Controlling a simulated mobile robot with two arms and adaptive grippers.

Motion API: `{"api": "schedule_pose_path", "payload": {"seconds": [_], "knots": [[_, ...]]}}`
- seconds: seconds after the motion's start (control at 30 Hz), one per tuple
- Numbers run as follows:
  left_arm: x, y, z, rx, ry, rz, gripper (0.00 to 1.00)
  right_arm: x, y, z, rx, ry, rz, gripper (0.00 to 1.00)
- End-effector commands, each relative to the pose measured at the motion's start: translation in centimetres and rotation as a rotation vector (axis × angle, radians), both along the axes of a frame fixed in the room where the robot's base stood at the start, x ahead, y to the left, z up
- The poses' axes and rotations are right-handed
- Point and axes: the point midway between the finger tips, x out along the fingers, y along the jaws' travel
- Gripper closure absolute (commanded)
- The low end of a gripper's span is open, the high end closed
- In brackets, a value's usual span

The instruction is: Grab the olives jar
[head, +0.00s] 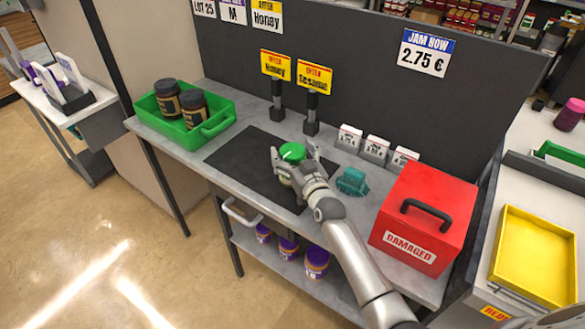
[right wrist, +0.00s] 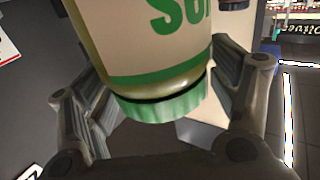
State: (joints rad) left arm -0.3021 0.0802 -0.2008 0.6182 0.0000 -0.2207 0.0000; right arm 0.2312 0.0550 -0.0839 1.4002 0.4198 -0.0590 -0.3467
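The jar with a green lid (head: 292,152) stands upright on the black mat (head: 232,158) on the grey counter. Its lower body is hidden behind my right gripper (head: 295,158). The fingers are spread on both sides of the jar, with a gap beside the lid. In the right wrist view the jar (right wrist: 155,45) appears upside down, with a cream label, green lettering and a ribbed green lid, between the open fingers. The lettering is only partly visible. My left gripper is not in view.
A green crate (head: 216,124) with two dark-lidded jars is at the counter's left. A red "DAMAGED" box (head: 432,205) stands right, near a teal object (head: 352,181). Price signs (head: 313,76) and small white cards (head: 375,148) line the back. Purple-lidded tubs (head: 317,260) sit below.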

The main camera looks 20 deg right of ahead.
Motion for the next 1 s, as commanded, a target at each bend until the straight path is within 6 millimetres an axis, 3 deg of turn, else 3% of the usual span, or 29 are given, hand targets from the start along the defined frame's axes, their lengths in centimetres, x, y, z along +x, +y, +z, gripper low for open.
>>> {"api": "schedule_pose_path", "payload": {"seconds": [0.03,0.5,0.83,1.0], "knots": [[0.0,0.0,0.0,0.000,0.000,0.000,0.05,0.0,0.0,0.0,0.000,0.000,0.000,0.32],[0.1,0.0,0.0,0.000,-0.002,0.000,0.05,0.0,0.0,0.3,0.000,-0.005,-0.001,0.90],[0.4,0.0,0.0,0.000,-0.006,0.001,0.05,0.0,0.0,0.5,0.000,-0.005,0.000,0.90],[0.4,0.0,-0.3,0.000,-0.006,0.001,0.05,0.0,0.0,1.8,0.003,-0.008,-0.001,0.90]]}}
